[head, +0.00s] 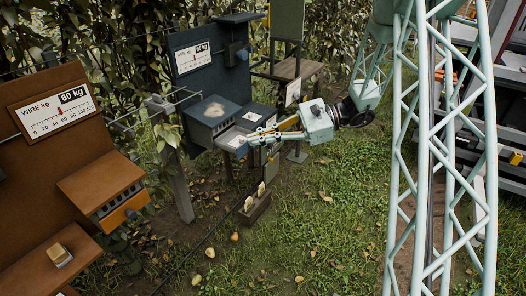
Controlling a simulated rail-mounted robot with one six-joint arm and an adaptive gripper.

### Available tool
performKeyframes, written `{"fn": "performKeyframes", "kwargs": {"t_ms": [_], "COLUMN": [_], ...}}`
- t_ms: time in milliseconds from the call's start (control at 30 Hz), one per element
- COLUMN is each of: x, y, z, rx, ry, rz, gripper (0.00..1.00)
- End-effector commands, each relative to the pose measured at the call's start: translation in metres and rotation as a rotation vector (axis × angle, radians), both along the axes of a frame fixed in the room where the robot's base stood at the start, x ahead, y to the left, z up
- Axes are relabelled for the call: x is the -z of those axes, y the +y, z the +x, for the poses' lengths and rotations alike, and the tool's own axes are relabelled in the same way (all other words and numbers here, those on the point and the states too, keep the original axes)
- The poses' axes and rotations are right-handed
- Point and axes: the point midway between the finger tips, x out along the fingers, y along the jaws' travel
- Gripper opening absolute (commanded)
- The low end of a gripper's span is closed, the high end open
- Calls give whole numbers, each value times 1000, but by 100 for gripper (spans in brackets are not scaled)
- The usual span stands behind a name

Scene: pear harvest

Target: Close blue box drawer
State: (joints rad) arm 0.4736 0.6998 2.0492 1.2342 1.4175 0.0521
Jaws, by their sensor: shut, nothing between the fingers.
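The blue box (208,112) is a dark slate-blue housing with a row of slots on its front, on a blue stand beside the fence. A lighter grey part (228,136) juts out below the slots. It may be the drawer, but I cannot tell how far it is open. My gripper (249,140) comes in from the right, with pale green and yellow fingers pointing left. It is shut and empty, with its tips close in front of the box. I cannot tell whether they touch it. The fingers hide part of the box's front right side.
A rust-orange station (62,160) with its own drawer (123,211) stands at the left. A wooden table (290,70) stands behind my gripper. A low wooden block (256,206) and a dark cable lie below. Open grass (320,225) spreads in front.

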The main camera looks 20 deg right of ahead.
Motion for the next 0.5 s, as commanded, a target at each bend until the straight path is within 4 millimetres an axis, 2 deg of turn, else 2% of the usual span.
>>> {"fn": "performKeyframes", "kwargs": {"t_ms": [500], "x": [70], "y": [-59], "z": [58], "rx": [199], "ry": [67], "rz": [169], "gripper": [0]}}
